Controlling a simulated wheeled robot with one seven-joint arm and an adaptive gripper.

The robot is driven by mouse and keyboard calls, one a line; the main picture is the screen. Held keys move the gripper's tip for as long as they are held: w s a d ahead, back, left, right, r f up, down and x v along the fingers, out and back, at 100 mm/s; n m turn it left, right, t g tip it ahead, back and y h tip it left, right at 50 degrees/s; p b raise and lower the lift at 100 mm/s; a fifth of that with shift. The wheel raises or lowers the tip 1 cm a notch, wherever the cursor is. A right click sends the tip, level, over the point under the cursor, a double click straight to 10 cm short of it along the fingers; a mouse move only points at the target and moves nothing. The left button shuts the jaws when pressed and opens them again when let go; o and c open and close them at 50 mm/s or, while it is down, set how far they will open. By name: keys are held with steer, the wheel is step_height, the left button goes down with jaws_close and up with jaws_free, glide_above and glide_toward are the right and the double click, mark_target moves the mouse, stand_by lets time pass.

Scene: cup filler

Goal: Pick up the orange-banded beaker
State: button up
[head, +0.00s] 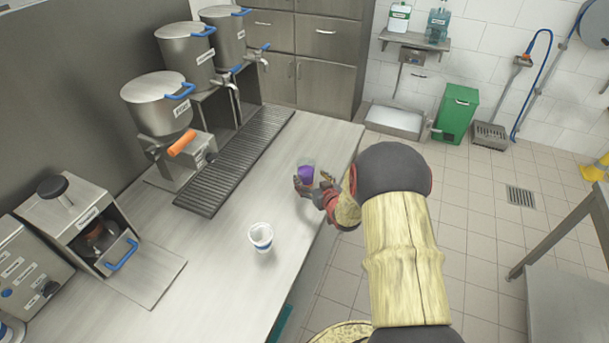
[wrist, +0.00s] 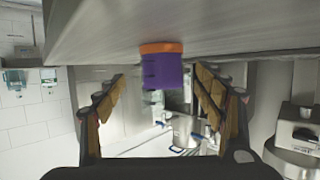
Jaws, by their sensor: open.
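The beaker (head: 306,172) stands on the counter near its right edge, showing purple contents or a purple wall in the head view. In the wrist view, which looks upside down, the beaker (wrist: 162,72) has a purple body and an orange band at the end against the counter. My gripper (head: 313,186) is low at the counter edge, with its fingers close around the beaker's near side. In the wrist view my gripper (wrist: 160,80) is open, one finger on each side of the beaker, with gaps visible. My arm hides part of the counter edge.
A white cup with a blue band (head: 261,238) stands nearer on the counter (head: 225,270). A drip grate (head: 237,160) and several steel pots with taps line the left side. A machine with a blue handle (head: 121,254) stands at lower left. Open floor lies to the right.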

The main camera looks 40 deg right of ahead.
mark_target(306, 167)
steer(key=b+x, duration=0.1)
steer(key=x, duration=0.3)
steer(key=shift+w+a+f, duration=0.1)
steer(key=shift+w+f, duration=0.05)
steer(key=shift+w, duration=0.05)
steer(key=shift+c, duration=0.6)
steer(key=c, duration=1.4)
steer(key=shift+o, duration=0.2)
steer(key=shift+r, duration=0.7)
step_height(306, 167, up, 2)
steer(key=shift+r+p, duration=0.15)
steer(key=shift+p, duration=0.3)
steer(key=s+r, duration=0.1)
steer(key=s+r+p, duration=0.1)
steer(key=r, duration=0.1)
steer(key=s+a+r+p, duration=0.1)
steer(key=s+r, duration=0.1)
steer(key=p+v, duration=0.2)
steer(key=v, duration=0.8)
steer(key=shift+s+a+r, duration=0.15)
steer(key=shift+s+r, duration=0.05)
steer(key=shift+r, duration=0.3)
